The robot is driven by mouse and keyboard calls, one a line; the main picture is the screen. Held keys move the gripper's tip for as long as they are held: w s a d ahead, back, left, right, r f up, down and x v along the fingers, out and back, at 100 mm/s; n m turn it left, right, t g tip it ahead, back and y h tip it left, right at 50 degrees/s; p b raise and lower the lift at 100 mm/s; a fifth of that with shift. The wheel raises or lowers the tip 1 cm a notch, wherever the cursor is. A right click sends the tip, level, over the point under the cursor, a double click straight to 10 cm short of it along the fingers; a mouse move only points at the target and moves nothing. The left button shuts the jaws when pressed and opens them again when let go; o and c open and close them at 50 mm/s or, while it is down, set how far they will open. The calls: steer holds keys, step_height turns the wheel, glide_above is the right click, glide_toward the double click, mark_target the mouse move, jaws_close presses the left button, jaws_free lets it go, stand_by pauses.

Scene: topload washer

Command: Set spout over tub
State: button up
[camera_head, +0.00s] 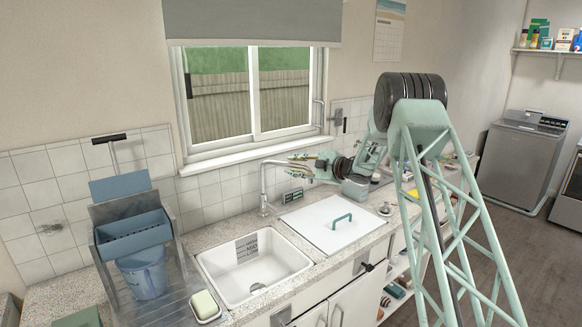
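The faucet's grey spout (286,162) rises from a post (264,192) behind the sink and reaches to the right, toward the back of the white cover panel. The open white tub (212,268) is in front and to the left, with a grey label on its back wall and a dark drain. My gripper (289,168) reaches in from the right, pointing left, beside the spout. Its fingers look spread apart. They overlap the spout in this view, and I cannot tell whether they touch it.
The white cover panel (318,240) with a green handle (342,221) lies right of the tub. A drainboard with a blue bin (133,235) and bucket (144,276) is at left, with a soap dish (205,307) near the tub. A window (262,95) is behind.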

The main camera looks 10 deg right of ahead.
steer(key=shift+w+a+f, duration=0.1)
steer(key=shift+w+a, duration=0.3)
steer(key=shift+w, duration=0.1)
steer(key=shift+c, duration=0.7)
jaws_close()
